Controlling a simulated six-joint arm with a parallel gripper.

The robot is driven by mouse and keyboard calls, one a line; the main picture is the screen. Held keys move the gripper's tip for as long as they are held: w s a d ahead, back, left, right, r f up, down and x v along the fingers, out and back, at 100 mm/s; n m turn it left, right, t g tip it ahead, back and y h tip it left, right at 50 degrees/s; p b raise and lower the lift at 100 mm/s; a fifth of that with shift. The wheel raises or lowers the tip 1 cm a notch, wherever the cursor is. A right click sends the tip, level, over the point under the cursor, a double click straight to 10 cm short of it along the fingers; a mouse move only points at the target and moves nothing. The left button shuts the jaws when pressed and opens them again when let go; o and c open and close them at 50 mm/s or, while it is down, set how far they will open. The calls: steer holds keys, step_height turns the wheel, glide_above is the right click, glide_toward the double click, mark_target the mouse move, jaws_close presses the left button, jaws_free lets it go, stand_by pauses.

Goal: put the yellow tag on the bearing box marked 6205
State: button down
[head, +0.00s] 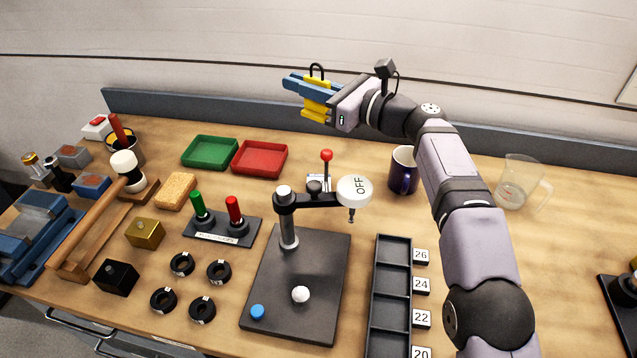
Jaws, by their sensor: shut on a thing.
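My gripper (303,95) is raised above the back of the bench, pointing left. Its blue fingers are shut on a yellow piece with a black loop on top, which appears to be the yellow tag (316,110). The tag is held clear of the bench, and part of it is hidden behind a finger. I cannot make out a box marked 6205. Several black rings (181,264) with small, unreadable white labels lie at the front left.
A green tray (209,138) and red tray (260,144) lie below my gripper. A press stand (288,232) fills the middle. A dark slotted rack (390,290) has number labels. A dark mug (403,172) and clear jug (519,182) stand right. Tools crowd the left.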

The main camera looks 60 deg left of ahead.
steer(key=shift+f, duration=8.95)
steer(key=shift+f, duration=0.15)
steer(key=c, duration=2.2)
jaws_free()
steer(key=o, duration=0.4)
steer(key=shift+c, duration=0.2)
